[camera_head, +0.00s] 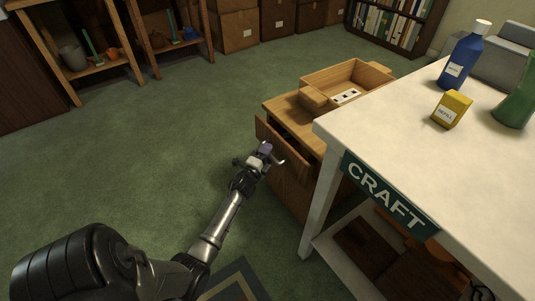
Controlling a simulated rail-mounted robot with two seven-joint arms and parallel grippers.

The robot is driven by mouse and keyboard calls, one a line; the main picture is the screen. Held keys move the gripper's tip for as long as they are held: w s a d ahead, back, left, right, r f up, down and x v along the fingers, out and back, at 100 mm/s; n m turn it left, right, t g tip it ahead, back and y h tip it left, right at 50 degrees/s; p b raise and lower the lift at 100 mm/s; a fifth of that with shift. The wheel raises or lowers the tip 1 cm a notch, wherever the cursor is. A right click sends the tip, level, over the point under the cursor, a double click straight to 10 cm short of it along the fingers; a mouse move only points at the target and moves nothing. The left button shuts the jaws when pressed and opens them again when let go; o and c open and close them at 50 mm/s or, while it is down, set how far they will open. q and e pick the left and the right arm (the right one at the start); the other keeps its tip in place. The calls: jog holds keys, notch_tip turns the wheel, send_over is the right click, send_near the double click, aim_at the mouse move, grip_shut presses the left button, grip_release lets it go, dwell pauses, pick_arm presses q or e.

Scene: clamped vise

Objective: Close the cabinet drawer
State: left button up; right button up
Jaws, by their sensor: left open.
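The wooden cabinet (291,107) stands beside the white table, partly hidden behind it. Its upper drawer (267,131) is part-way open, with the drawer front standing out to the left and a dark gap behind it. My left gripper (270,156) is open, just in front of the drawer front near its lower edge. I cannot tell whether it touches the drawer. My right gripper is not in view.
A wooden tray (345,79) sits on the cabinet. The white table (385,110) with a CRAFT sign (385,195) crowds the right, holding a blue bottle (462,58), a yellow box (452,109) and a green bottle (517,100). Green floor is clear at left.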

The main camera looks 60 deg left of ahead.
pick_arm(q)
jog(key=shift+c, duration=0.4)
grip_shut()
